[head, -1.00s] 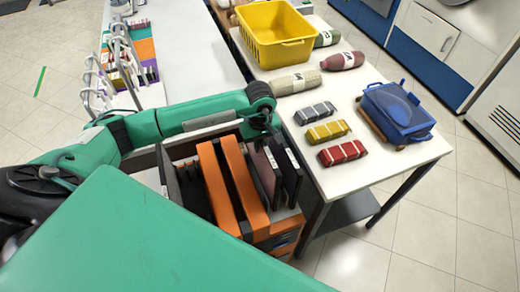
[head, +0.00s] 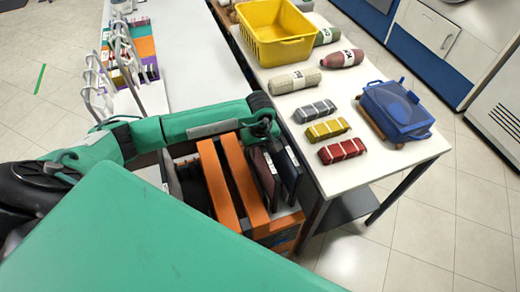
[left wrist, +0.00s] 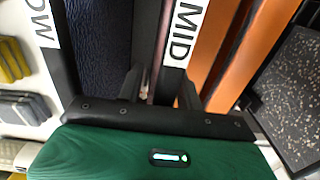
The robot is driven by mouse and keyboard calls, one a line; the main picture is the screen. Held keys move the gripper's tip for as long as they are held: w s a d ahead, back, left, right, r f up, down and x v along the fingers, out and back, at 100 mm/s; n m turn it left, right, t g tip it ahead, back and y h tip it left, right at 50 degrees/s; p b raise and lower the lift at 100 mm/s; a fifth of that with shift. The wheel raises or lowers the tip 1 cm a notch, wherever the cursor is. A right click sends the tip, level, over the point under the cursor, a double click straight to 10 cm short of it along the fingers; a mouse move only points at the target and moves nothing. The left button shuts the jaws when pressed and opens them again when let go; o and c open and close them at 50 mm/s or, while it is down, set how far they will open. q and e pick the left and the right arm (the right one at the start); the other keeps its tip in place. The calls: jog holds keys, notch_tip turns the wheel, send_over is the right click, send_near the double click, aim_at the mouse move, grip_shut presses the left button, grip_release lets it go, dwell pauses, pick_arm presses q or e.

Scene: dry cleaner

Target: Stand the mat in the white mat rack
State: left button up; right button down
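Two thin dark mats stand on edge in the bin below my left arm: a reddish-brown mat (head: 264,172) and a dark blue mat (head: 287,168). In the left wrist view, the brown mat's edge (left wrist: 166,45) bears a "MID" label, and the blue mat (left wrist: 98,45) is beside one reading "LOW". My left gripper (head: 263,130) is low over these mats. Its fingers (left wrist: 158,92) are apart, one on each side of the brown mat's edge; firm contact is not visible. White wire loops (head: 97,85), possibly the mat rack, stand at the left counter. My right gripper is out of view.
Orange panels (head: 218,185) stand upright just left of the mats. The white table (head: 395,165) at right holds several wrapped bundles, a blue case (head: 398,108) and a yellow basket (head: 275,32). A long white counter (head: 200,50) lies beyond my arm.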

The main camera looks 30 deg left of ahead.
pick_arm(q)
jog(key=shift+r, duration=0.1)
jog(key=shift+r, duration=0.15)
notch_tip(320, 180, up, 11)
jog(key=b, duration=0.4)
jog(key=shift+f, duration=0.2)
jog(key=shift+r, duration=0.6)
